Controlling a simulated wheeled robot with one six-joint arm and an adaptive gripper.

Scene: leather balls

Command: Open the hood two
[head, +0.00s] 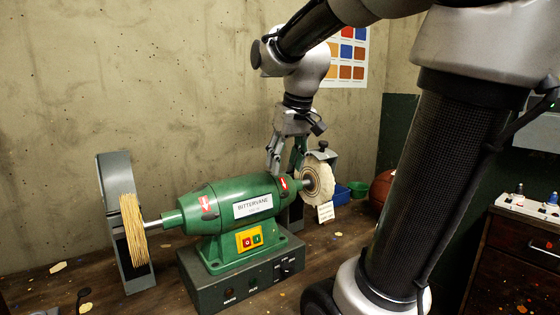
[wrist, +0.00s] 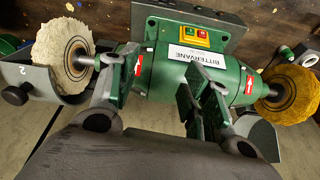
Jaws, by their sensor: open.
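A green bench grinder (head: 236,205) labelled BITTERVANE carries a white cloth wheel (head: 320,182) on its right end. The hood marked 2 (wrist: 22,76) is a grey curved guard beside that white wheel in the wrist view, with a dark knob (wrist: 14,95). In the head view its knob (head: 321,153) shows above the wheel; most of the hood is hidden. The wheel's face is exposed. My gripper (head: 286,165) is open and empty, pointing down over the grinder's right end. In the wrist view its fingers (wrist: 163,92) are apart, with the motor body beyond them.
A yellow wheel (head: 133,228) with a grey hood (head: 117,180) stands at the grinder's left end. Behind the right wheel are a small tag (head: 326,212), a blue bin (head: 341,194) and a green bin (head: 358,188). The wall is close behind; the bench front left is mostly clear.

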